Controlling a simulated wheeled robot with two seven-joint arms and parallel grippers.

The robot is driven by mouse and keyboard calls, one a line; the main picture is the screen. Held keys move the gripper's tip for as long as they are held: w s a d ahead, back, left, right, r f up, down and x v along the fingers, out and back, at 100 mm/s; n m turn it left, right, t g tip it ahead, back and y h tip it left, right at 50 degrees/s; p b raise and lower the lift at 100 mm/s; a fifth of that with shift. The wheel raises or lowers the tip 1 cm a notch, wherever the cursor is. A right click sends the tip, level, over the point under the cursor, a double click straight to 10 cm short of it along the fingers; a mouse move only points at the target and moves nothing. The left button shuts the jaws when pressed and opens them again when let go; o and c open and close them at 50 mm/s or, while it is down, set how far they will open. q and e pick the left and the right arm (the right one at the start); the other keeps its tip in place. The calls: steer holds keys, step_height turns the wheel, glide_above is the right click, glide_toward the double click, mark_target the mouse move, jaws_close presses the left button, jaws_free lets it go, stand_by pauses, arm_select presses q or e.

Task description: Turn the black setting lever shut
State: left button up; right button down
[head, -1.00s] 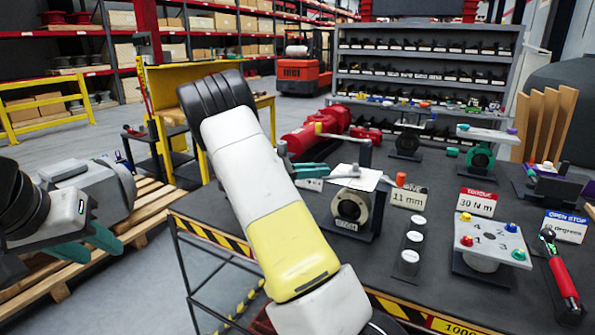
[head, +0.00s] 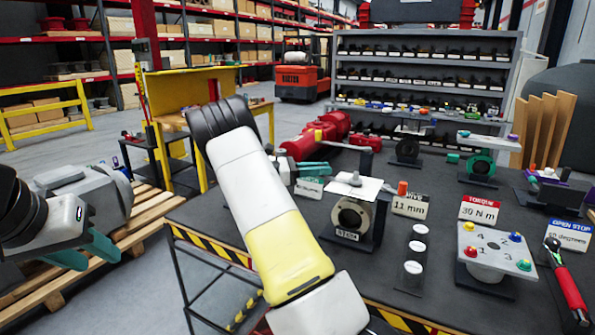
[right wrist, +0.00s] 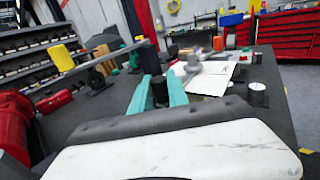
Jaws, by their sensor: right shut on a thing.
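My right gripper (head: 312,167) is among the fixtures on the dark bench. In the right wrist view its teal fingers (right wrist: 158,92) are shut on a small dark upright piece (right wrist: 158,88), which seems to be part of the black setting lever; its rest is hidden. A grey bar (head: 346,143) with a yellow cap (head: 318,135) lies just beyond the gripper; it also shows in the right wrist view (right wrist: 100,58). A valve body with a white top plate (head: 353,186) stands right of the fingers. My left gripper (head: 92,254) is open and empty, left of the bench.
A red actuator (head: 325,138) lies behind the gripper. An 11 mm sign (head: 410,206), several white-topped cylinders (head: 416,249), a numbered plate (head: 494,248) and a red-handled wrench (head: 567,285) stand to the right. A wooden pallet (head: 140,222) is left of the bench.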

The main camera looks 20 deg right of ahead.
stand_by(0.4)
steer(key=c, duration=1.3)
jaws_free()
steer(key=shift+d, duration=0.1)
steer(key=v, duration=0.8)
